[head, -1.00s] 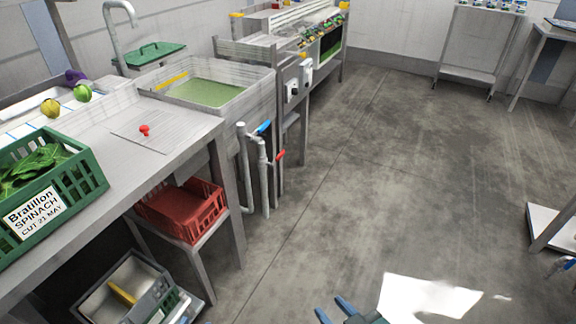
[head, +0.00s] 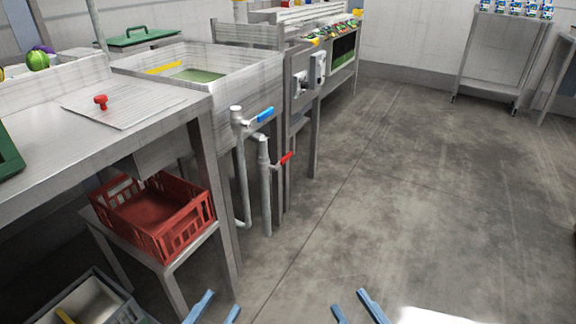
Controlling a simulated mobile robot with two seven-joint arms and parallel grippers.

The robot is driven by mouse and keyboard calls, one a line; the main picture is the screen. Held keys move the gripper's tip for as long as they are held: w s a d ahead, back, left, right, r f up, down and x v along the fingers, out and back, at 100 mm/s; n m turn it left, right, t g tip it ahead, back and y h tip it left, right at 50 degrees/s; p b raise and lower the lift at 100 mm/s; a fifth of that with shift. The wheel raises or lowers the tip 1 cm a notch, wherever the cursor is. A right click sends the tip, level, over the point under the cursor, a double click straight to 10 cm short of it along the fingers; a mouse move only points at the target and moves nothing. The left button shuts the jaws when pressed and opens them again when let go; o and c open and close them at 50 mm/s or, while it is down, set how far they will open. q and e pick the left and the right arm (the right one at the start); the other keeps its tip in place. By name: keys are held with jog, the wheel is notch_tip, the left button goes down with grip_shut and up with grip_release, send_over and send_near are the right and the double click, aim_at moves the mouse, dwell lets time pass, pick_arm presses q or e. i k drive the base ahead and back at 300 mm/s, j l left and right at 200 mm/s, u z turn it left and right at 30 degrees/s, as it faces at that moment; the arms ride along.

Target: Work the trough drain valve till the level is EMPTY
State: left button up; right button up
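The metal trough (head: 215,107) stands at the left, with greenish water (head: 200,76) showing inside and a yellow strip (head: 163,68) on its inner wall. Two grey pipes stand at its front right. One carries a blue valve handle (head: 265,115), and the other, lower, carries a red valve handle (head: 286,158). I cannot tell from here which is the drain valve, and no level marking is readable. My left gripper (head: 213,310) and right gripper (head: 355,308) are at the bottom edge, fingers apart and empty, well short of the valves.
A steel table with a red knob (head: 100,102) stands at the left. A red crate (head: 155,212) sits on a low stand under it. A control box (head: 318,68) is on a post behind the valves. The concrete floor (head: 400,190) to the right is clear.

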aim_at(289, 156)
jog(key=i+l, duration=0.15)
jog(key=l, duration=0.2)
jog(key=i+l+u, duration=0.1)
jog(key=l, duration=0.25)
jog(key=i+l, duration=0.25)
jog(key=i+l+u, duration=0.1)
jog(key=l, duration=0.35)
jog(key=i+l, duration=0.15)
jog(key=l, duration=0.2)
jog(key=i+l+u, duration=0.1)
jog(key=l, duration=0.3)
jog(key=i+l, duration=0.1)
jog(key=i, duration=0.9)
jog(key=l+u, duration=0.05)
